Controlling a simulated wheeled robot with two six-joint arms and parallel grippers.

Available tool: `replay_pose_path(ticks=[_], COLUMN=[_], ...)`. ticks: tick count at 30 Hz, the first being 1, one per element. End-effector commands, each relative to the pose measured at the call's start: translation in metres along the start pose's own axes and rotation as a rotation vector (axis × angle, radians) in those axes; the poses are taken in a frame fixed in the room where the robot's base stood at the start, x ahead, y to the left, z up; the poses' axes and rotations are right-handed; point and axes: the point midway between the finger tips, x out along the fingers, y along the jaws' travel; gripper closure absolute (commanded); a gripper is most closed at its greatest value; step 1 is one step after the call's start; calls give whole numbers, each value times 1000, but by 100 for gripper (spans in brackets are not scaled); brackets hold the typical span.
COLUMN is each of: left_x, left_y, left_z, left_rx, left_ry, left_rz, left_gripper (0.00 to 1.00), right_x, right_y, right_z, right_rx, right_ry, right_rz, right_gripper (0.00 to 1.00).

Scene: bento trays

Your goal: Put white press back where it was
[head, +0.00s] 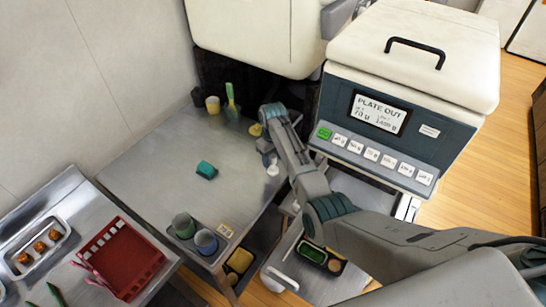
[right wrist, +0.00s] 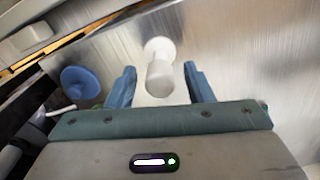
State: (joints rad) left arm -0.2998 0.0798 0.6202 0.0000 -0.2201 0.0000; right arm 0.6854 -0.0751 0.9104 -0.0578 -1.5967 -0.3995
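The white press (right wrist: 160,78) has a cylindrical handle and a round base, and it stands on the metal table. In the right wrist view it sits between the two blue fingers of my right gripper (right wrist: 160,84), with a gap on each side. The gripper is open around or just above the handle; I cannot tell the exact depth. In the head view the press (head: 272,169) shows as a small white shape just below my right gripper (head: 269,158), near the table's right edge. My left gripper is not in view.
A blue round-topped piece (right wrist: 82,82) lies left of the press. A large "PLATE OUT" machine (head: 400,90) stands close right of my arm.

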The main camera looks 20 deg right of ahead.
Motion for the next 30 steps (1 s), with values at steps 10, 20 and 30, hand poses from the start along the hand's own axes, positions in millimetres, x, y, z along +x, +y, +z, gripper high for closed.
replay_pose_path(ticks=[10,20,30], left_x=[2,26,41], left_y=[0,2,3], left_z=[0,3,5], left_rx=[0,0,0], left_ry=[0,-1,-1], left_rz=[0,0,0], left_gripper=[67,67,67], right_x=[-6,-68,-118], right_y=[0,0,0], right_z=[0,-1,-1], right_rx=[0,0,0], right_ry=[1,5,1], right_rz=[1,2,1], right_gripper=[53,53,53])
